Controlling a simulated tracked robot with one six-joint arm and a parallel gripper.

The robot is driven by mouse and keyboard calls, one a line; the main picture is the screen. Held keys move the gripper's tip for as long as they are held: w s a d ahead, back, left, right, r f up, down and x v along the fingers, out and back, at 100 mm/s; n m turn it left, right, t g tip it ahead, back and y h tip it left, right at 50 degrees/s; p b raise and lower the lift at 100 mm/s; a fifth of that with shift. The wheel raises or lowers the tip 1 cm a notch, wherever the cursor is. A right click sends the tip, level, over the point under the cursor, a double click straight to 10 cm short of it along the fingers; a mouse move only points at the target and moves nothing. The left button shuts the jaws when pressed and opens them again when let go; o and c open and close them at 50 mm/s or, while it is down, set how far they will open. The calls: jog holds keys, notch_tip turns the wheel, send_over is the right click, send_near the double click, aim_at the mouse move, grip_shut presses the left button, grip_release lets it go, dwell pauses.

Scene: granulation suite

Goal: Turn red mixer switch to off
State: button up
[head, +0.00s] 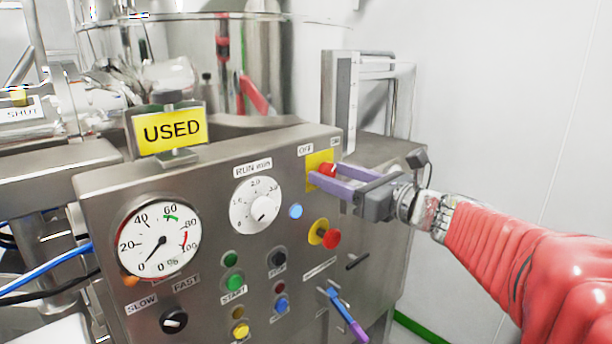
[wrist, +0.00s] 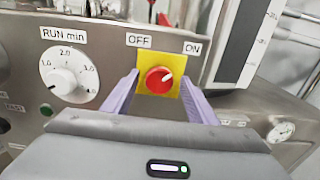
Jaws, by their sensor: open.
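The red mixer switch (head: 327,170) is a round red knob on a yellow square plate, at the top right of the steel control panel. In the wrist view the red switch (wrist: 159,79) sits between the OFF label (wrist: 138,40) and the ON label (wrist: 192,48). Its white pointer mark points up and right, toward ON. My gripper (head: 325,174) has purple fingers and is open. In the wrist view the fingers of my gripper (wrist: 160,92) stand on either side of the knob, with space between them and it. I cannot tell how far the tips are from the panel.
The panel also holds a RUN min dial (head: 255,205), a round gauge (head: 158,238), a red button on yellow (head: 330,238) below the switch, and several coloured push buttons. A blue and purple lever (head: 345,314) sticks out lower down. A yellow USED sign (head: 170,130) stands on top.

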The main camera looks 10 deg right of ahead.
jog(key=shift+c, duration=0.5)
jog(key=c, duration=0.9)
jog(key=shift+d, duration=0.15)
jog(key=shift+c, duration=0.3)
